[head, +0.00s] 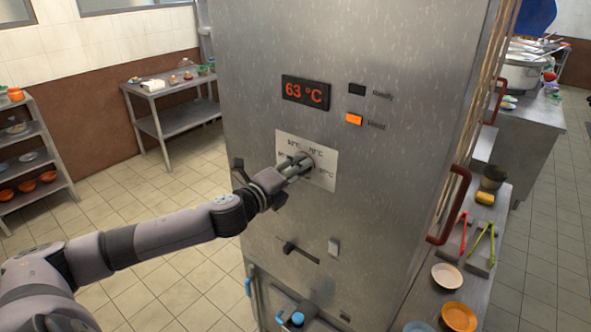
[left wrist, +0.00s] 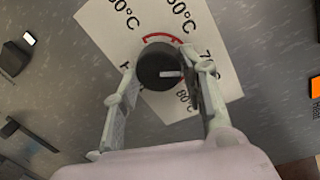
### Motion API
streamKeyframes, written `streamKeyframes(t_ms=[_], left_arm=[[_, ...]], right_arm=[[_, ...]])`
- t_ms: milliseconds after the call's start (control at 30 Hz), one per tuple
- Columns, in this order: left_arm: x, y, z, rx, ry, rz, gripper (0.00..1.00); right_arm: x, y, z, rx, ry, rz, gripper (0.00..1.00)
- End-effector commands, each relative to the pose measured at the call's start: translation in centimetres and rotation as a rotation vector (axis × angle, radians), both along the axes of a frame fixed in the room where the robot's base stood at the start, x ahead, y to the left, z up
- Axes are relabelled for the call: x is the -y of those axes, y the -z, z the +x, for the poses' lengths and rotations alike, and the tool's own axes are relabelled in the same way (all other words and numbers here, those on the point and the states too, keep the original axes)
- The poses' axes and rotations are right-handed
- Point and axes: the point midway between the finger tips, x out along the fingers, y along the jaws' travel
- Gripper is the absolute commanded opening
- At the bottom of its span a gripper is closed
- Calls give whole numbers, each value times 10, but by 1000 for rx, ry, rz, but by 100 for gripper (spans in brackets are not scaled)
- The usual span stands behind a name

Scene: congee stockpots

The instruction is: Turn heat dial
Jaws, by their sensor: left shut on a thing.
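The heat dial is a round black knob (left wrist: 160,66) with a pale pointer line. It sits on a white label plate (head: 323,181) marked with temperatures on the steel machine front (head: 262,65). My left gripper (head: 303,163) reaches it from the left. In the left wrist view its two fingers (left wrist: 162,83) are on either side of the knob, shut on it. In the head view the fingers and hand hide most of the knob. The display (head: 305,92) above reads 63 °C. The orange Heat lamp (head: 354,119) is lit, and the Ready lamp (head: 357,89) is dark. My right gripper is not in view.
A red handle (head: 451,205) stands out at the machine's right side. A counter at right holds bowls (head: 458,316) and tongs (head: 480,240). Open tiled floor lies at left.

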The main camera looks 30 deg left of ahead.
Motion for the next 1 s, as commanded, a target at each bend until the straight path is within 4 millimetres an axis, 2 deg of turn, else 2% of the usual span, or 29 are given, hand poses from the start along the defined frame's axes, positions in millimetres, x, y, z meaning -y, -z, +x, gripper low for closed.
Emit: streamKeyframes(t_ms=[533, 567, 833, 1000], left_arm=[[0, 0, 0, 2, 0, 22, 11], [0, 0, 0, 2, 0, 22, 41], [0, 0, 0, 1, 0, 22, 59], [0, 0, 0, 1, 0, 22, 60]], right_arm=[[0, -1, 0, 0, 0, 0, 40], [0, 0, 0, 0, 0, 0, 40], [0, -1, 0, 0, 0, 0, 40], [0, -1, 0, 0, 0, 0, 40]])
